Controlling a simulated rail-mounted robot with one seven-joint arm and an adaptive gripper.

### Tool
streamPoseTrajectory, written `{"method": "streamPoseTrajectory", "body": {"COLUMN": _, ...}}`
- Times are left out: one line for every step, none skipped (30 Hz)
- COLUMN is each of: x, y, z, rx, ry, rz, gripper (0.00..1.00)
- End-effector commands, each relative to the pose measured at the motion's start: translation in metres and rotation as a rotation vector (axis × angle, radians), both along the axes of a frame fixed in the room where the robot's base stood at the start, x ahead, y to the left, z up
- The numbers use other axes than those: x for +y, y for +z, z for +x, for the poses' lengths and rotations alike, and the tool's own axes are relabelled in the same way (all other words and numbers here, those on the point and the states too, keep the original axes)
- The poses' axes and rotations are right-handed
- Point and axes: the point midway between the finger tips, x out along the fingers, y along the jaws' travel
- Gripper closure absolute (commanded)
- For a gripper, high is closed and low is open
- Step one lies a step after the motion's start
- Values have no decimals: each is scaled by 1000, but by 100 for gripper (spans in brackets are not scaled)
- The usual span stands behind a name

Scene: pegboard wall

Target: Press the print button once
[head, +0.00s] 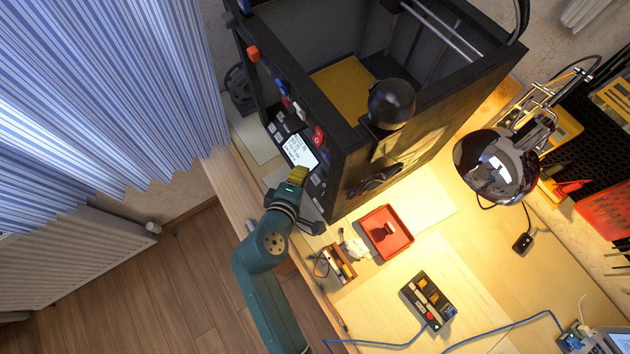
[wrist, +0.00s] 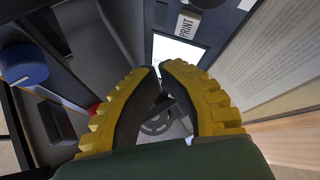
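A large black 3D printer (head: 420,140) stands on the bench. Its front panel carries a lit white screen (head: 299,150), with a red button (head: 319,136) beside it. In the wrist view a white label reading PRINT (wrist: 187,27) sits just past the lit screen (wrist: 178,50). I cannot tell for certain which control the label belongs to. My gripper (head: 299,173) is in front of the panel, close to the screen's lower edge. Contact with the panel cannot be told.
A blue knob (wrist: 23,64) is at the left in the wrist view. A red tray (head: 386,232) and a small control box (head: 429,300) lie on the bench. A shiny lamp (head: 496,167) hangs to the right. A striped curtain (head: 110,90) is at the left.

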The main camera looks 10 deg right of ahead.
Motion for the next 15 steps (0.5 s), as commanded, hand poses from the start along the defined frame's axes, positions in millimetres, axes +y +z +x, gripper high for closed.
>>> {"method": "streamPoseTrajectory", "body": {"x": -5, "y": -8, "z": 2, "rx": 0, "ry": -2, "rz": -1, "gripper": 100}}
{"method": "streamPoseTrajectory", "body": {"x": -7, "y": -11, "z": 3, "rx": 0, "ry": -2, "rz": -1, "gripper": 100}}
{"method": "streamPoseTrajectory", "body": {"x": -9, "y": -13, "z": 4, "rx": 0, "ry": -2, "rz": -1, "gripper": 100}}
{"method": "streamPoseTrajectory", "body": {"x": -10, "y": -15, "z": 5, "rx": 0, "ry": -1, "rz": 0, "gripper": 100}}
{"method": "streamPoseTrajectory", "body": {"x": -12, "y": -16, "z": 6, "rx": 0, "ry": 0, "rz": -2, "gripper": 100}}
{"method": "streamPoseTrajectory", "body": {"x": -13, "y": -17, "z": 6, "rx": 0, "ry": 0, "rz": -2, "gripper": 100}}
{"method": "streamPoseTrajectory", "body": {"x": -14, "y": -18, "z": 7, "rx": 0, "ry": 0, "rz": -2, "gripper": 100}}
{"method": "streamPoseTrajectory", "body": {"x": -14, "y": -19, "z": 7, "rx": 0, "ry": 0, "rz": -2, "gripper": 100}}
{"method": "streamPoseTrajectory", "body": {"x": -15, "y": -19, "z": 7, "rx": -1, "ry": 0, "rz": -1, "gripper": 100}}
{"method": "streamPoseTrajectory", "body": {"x": -15, "y": -19, "z": 7, "rx": -1, "ry": 0, "rz": -1, "gripper": 100}}
{"method": "streamPoseTrajectory", "body": {"x": -15, "y": -19, "z": 7, "rx": -1, "ry": 0, "rz": -1, "gripper": 100}}
{"method": "streamPoseTrajectory", "body": {"x": -15, "y": -19, "z": 7, "rx": -1, "ry": 0, "rz": -1, "gripper": 100}}
{"method": "streamPoseTrajectory", "body": {"x": -15, "y": -19, "z": 7, "rx": -1, "ry": 0, "rz": -1, "gripper": 100}}
{"method": "streamPoseTrajectory", "body": {"x": -15, "y": -19, "z": 7, "rx": -1, "ry": 0, "rz": -1, "gripper": 100}}
{"method": "streamPoseTrajectory", "body": {"x": -15, "y": -19, "z": 7, "rx": -1, "ry": 0, "rz": -1, "gripper": 100}}
